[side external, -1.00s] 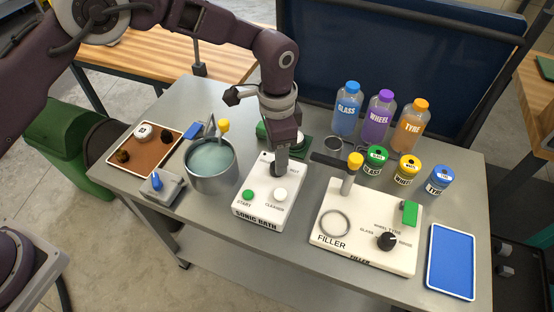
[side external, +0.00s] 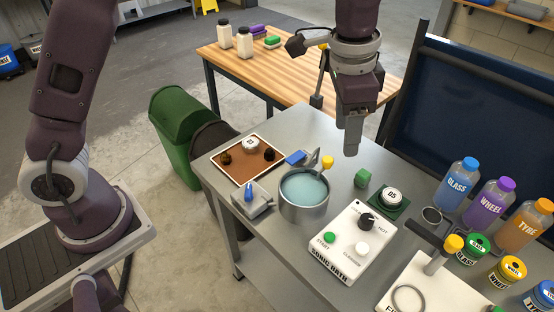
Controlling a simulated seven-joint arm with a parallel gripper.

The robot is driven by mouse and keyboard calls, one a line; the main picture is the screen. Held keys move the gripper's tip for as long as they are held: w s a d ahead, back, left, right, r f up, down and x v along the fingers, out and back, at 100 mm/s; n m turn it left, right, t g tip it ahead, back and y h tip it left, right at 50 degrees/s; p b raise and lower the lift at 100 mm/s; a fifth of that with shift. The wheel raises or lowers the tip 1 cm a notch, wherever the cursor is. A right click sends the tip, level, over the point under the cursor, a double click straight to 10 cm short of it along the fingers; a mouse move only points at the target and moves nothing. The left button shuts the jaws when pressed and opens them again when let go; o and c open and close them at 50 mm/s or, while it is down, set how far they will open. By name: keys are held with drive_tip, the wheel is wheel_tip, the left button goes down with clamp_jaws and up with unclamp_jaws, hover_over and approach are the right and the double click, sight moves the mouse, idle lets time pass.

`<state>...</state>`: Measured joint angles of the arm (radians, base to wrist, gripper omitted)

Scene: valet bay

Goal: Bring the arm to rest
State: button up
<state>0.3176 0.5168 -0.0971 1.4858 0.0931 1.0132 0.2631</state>
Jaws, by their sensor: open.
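My gripper (side external: 351,150) hangs pointing down above the grey table (side external: 310,128), with its fingers open and nothing seen between them. It is apart from the white sonic bath box (side external: 336,258), which has a black knob (side external: 367,221), a green button and a white button. The grey pot of bluish liquid (side external: 303,192) stands at the left of the gripper. A small green block (side external: 362,178) and a dark green pad (side external: 389,207) bearing a white round piece marked 05 (side external: 391,195) lie in front of and to the right of it.
Blue, purple and orange bottles (side external: 456,186) stand at the right, with lidded jars (side external: 472,247) and the filler (side external: 418,283) before them. A brown tray (side external: 232,168) lies at left. A dark blue panel (side external: 458,115) rises behind. A wooden bench (side external: 300,75) stands farther back.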

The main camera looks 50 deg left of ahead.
drive_tip(key=s+a+r+n+t, duration=0.2)
drive_tip(key=s+a+r+n, duration=0.1)
drive_tip(key=s+a+r, duration=0.6)
drive_tip(key=s+a+f+n+t, duration=0.1)
drive_tip(key=s+a+n, duration=0.1)
drive_tip(key=s, duration=0.6)
drive_tip(key=s+a+n+t, duration=0.1)
drive_tip(key=s+a+n, duration=0.2)
drive_tip(key=s, duration=0.5)
drive_tip(key=shift+s+a+f, duration=0.35)
drive_tip(key=shift+a+f, duration=0.05)
drive_tip(key=shift+a, duration=0.45)
